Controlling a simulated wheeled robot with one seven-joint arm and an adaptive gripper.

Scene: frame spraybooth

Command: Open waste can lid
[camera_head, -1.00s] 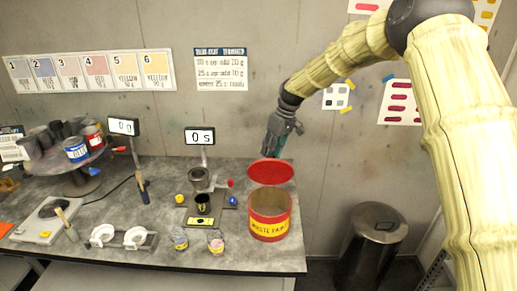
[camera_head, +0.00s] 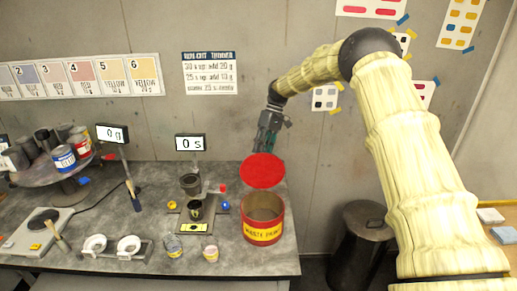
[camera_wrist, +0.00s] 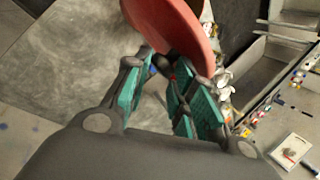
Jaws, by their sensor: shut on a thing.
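The red waste paint can (camera_head: 263,232), with a yellow label, stands on the bench with its mouth open. Its round red lid (camera_head: 262,172) is raised and tilted above the can's back rim. My gripper (camera_head: 268,148) is behind the lid's upper edge. In the wrist view the teal finger pads (camera_wrist: 165,95) are close to the lid (camera_wrist: 172,35), with a small dark part between them. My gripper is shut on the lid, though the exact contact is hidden.
A small cup stand (camera_head: 195,213) is left of the can. A timer display (camera_head: 190,143) stands behind it. Two small cups are in front. A dark metal bin (camera_head: 360,235) stands on the floor at right. The grey wall is close behind my gripper.

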